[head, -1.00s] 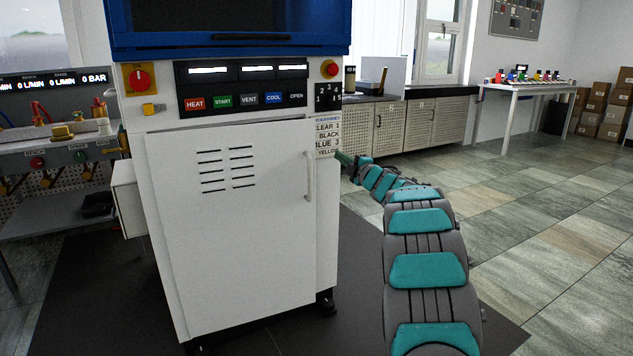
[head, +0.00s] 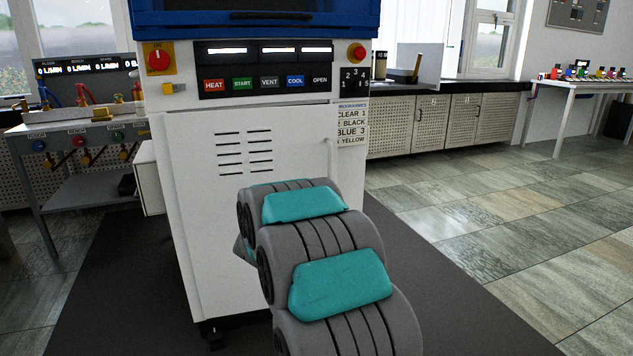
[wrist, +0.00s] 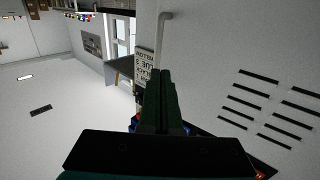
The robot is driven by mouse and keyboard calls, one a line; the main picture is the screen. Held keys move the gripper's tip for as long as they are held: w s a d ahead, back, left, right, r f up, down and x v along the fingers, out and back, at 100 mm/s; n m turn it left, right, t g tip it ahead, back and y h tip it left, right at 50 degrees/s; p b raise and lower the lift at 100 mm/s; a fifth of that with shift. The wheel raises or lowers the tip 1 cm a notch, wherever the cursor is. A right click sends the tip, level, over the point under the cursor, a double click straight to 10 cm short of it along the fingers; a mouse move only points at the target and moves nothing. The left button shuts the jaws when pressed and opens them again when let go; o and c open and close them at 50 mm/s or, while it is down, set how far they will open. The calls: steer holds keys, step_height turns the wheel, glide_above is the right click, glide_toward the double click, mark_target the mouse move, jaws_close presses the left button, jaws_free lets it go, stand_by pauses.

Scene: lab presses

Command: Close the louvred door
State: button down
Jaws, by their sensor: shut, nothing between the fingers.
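The louvred door (head: 205,215) is the white front panel of the press, with two columns of dark slots. It looks near the cabinet front; I cannot tell whether a gap remains at its edge. Its upright handle (head: 332,158) is at the right side, its lower part hidden by my arm. In the wrist view the door (wrist: 230,50) fills the right side, with the handle (wrist: 161,38) just beyond my fingertips. My gripper (wrist: 162,75) is shut and empty, close to the door face; contact cannot be told. The head view hides it behind my arm.
The press carries a button panel (head: 265,82) and a programme label (head: 352,125) beside the door. A bench with valves (head: 85,130) stands left, and low cabinets (head: 440,122) stand behind right. The tiled floor (head: 500,210) at right is open.

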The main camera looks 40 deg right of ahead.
mark_target(329, 175)
steer(key=x, duration=1.3)
steer(key=shift+w+d+f, duration=0.15)
steer(key=shift+w+d, duration=0.05)
steer(key=shift+d, duration=0.1)
steer(key=shift+w+p, duration=0.1)
steer(key=shift+p, duration=0.2)
